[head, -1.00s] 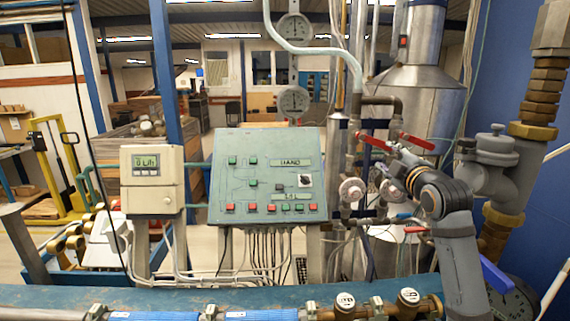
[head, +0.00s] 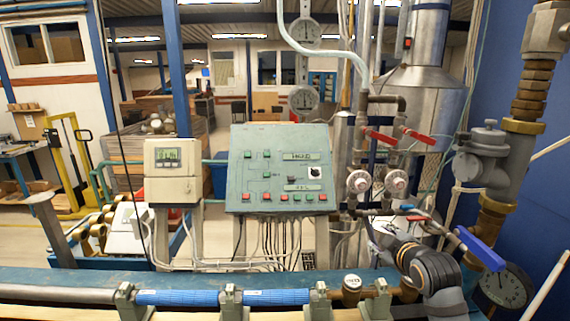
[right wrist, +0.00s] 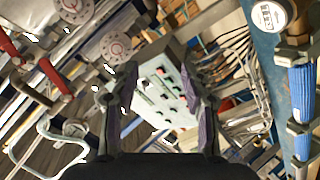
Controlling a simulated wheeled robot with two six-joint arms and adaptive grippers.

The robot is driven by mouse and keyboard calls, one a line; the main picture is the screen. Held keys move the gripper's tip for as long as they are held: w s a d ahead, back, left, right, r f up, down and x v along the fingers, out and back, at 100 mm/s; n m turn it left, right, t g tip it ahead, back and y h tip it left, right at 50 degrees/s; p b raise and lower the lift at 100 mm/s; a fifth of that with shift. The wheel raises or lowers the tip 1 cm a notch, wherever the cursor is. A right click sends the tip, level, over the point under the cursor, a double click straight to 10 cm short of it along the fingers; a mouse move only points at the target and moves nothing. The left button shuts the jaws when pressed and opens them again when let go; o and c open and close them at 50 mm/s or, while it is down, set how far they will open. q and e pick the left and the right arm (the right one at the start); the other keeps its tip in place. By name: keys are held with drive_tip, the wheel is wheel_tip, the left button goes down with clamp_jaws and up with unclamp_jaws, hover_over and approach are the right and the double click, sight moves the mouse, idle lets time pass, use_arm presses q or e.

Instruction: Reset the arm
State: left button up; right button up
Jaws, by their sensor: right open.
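My right arm comes in at the lower right of the head view. Its gripper (head: 385,232) hangs low in front of the pipework, below the two round white dials. In the right wrist view the two dark fingers of the gripper (right wrist: 159,72) stand apart with nothing held between them. The green control panel (head: 280,168) shows behind the gap, and it also shows in the right wrist view (right wrist: 165,90). My left gripper is not in view.
Red-handled valves (head: 380,137) stand above the gripper. A blue lever (head: 480,248) and a dark gauge (head: 505,287) are close to its right. A blue-sleeved pipe (head: 180,297) runs along the bench front. A grey meter box (head: 172,170) stands left of the panel.

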drive_tip(key=s+a+f+m+g, duration=0.1)
drive_tip(key=s+f+m+g, duration=0.35)
drive_tip(key=s+f, duration=1)
drive_tip(key=s+f+m+g+h, duration=0.1)
drive_tip(key=s+f+m+g, duration=0.3)
drive_tip(key=s, duration=0.5)
drive_tip(key=s+f+m+g, duration=0.1)
drive_tip(key=s+f, duration=0.6)
drive_tip(key=s, duration=0.1)
wheel_tip(320, 180, down, 25)
drive_tip(key=s+d+g+b, duration=0.2)
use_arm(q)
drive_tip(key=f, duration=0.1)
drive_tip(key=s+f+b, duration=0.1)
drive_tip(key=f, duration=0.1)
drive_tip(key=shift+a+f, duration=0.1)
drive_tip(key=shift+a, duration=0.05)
use_arm(e)
drive_tip(key=s+d+f, duration=0.1)
drive_tip(key=s+f, duration=1.8)
drive_tip(key=f, duration=0.1)
drive_tip(key=shift+s+d+f+m+g, duration=0.15)
drive_tip(key=shift+s+f+m+g, duration=0.1)
drive_tip(key=shift+m+g, duration=0.15)
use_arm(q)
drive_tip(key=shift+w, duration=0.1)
